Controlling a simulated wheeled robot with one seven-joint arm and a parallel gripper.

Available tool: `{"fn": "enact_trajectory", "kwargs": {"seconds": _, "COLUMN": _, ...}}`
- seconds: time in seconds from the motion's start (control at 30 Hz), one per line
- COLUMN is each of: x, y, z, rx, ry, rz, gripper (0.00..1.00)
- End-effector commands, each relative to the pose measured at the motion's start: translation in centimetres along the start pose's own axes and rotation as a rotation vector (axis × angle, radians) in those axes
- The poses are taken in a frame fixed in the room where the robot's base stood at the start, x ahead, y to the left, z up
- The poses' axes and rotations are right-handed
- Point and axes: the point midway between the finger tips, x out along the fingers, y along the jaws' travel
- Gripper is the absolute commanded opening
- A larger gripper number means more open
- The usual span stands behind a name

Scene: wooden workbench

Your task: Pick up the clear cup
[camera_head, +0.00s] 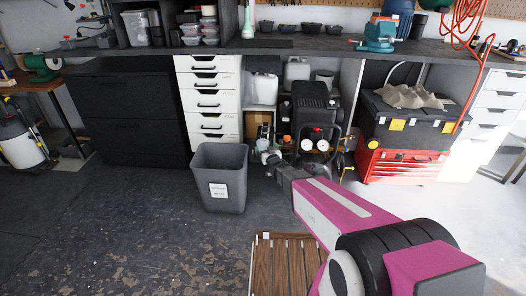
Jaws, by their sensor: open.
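I cannot make out a clear cup for certain in the head view. My magenta and grey arm reaches from the lower right toward the middle. My gripper (267,156) is at its far end, small in the picture, just right of the grey bin and in front of the compressor. It is open, and I see nothing held in it. Its fingers are hard to tell apart from the clutter behind.
A grey bin (222,180) stands on the floor. A dark workbench (300,44) runs along the back, with food containers (209,28) and small dark bowls (308,28). A compressor (312,112) and red toolbox (400,166) are below. A slatted wooden piece (284,265) is in front.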

Motion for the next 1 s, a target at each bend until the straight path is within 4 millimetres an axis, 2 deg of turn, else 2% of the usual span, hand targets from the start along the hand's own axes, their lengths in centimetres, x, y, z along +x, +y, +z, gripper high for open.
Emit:
{"fn": "enact_trajectory", "kwargs": {"seconds": 0.17, "x": 1.1, "y": 0.0, "z": -0.1, "rx": 0.000, "ry": 0.000, "rz": 0.000, "gripper": 1.00}}
{"fn": "enact_trajectory", "kwargs": {"seconds": 0.5, "x": 5.4, "y": -0.2, "z": -0.4, "rx": 0.000, "ry": -0.001, "rz": 0.001, "gripper": 1.00}}
{"fn": "enact_trajectory", "kwargs": {"seconds": 0.77, "x": 5.6, "y": -0.2, "z": -0.5, "rx": 0.000, "ry": -0.001, "rz": 0.001, "gripper": 1.00}}
{"fn": "enact_trajectory", "kwargs": {"seconds": 0.9, "x": 5.6, "y": -0.2, "z": -0.5, "rx": 0.000, "ry": -0.001, "rz": 0.001, "gripper": 0.54}}
{"fn": "enact_trajectory", "kwargs": {"seconds": 0.93, "x": 5.6, "y": -0.2, "z": -0.5, "rx": 0.000, "ry": -0.001, "rz": 0.001, "gripper": 0.50}}
{"fn": "enact_trajectory", "kwargs": {"seconds": 1.0, "x": 5.6, "y": -0.2, "z": -0.5, "rx": 0.000, "ry": 0.000, "rz": 0.001, "gripper": 0.50}}
